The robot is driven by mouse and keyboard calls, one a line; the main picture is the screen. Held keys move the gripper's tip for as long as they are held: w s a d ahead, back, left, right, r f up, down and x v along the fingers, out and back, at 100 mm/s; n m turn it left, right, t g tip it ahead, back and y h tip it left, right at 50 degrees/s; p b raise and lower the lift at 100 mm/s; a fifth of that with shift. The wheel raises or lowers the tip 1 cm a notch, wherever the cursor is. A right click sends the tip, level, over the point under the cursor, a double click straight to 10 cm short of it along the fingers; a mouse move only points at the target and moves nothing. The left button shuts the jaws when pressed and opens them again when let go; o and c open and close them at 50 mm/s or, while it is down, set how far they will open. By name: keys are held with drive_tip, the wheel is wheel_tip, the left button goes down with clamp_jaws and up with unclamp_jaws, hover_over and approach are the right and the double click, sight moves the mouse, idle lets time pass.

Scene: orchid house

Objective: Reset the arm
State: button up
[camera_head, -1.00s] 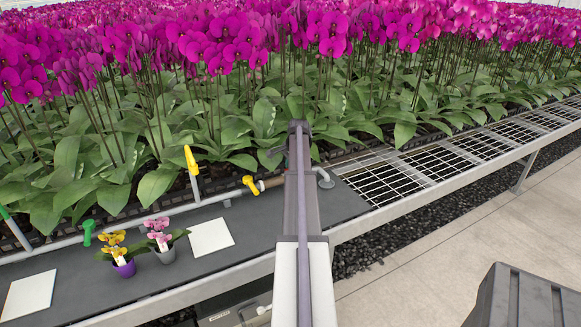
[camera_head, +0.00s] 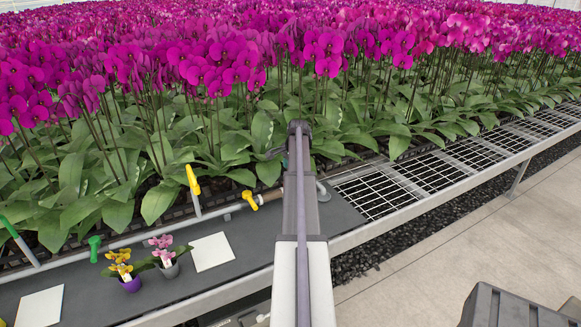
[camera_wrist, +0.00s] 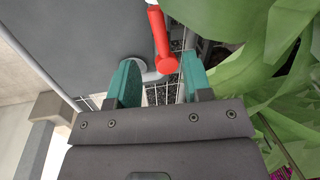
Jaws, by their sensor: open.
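My arm reaches forward over the bench in the head view, with nothing held that I can see. In the wrist view my gripper (camera_wrist: 158,85) shows two teal fingers spread apart and empty. A red handle (camera_wrist: 160,38) on a pale pipe fitting lies just past the fingertips, close to the right finger.
On the dark bench mat (camera_head: 95,270) stand a purple pot (camera_head: 131,284) with yellow flowers and a grey pot (camera_head: 170,270) with pink flowers. White squares (camera_head: 212,252) lie nearby. Yellow valve handles (camera_head: 193,180), a green handle (camera_head: 94,248), dense orchids (camera_head: 230,60) and wire grating (camera_head: 380,192) surround them.

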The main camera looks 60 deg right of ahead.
drive_tip(key=r+p, duration=0.1)
drive_tip(key=r, duration=0.2)
drive_tip(key=shift+s+a+r+p, duration=0.1)
drive_tip(key=shift+s+r+p, duration=0.15)
drive_tip(key=shift+s+p, duration=0.1)
drive_tip(key=s+a+n+g, duration=0.1)
drive_tip(key=a+n, duration=1)
drive_tip(key=a, duration=2.2)
drive_tip(key=s+a+n+g, duration=0.1)
drive_tip(key=s+a+n, duration=0.3)
drive_tip(key=a, duration=2.9)
drive_tip(key=n, duration=0.6)
drive_tip(key=shift+a+f+n+y, duration=0.15)
drive_tip(key=shift+a+n+y, duration=0.2)
drive_tip(key=shift+n+y, duration=0.05)
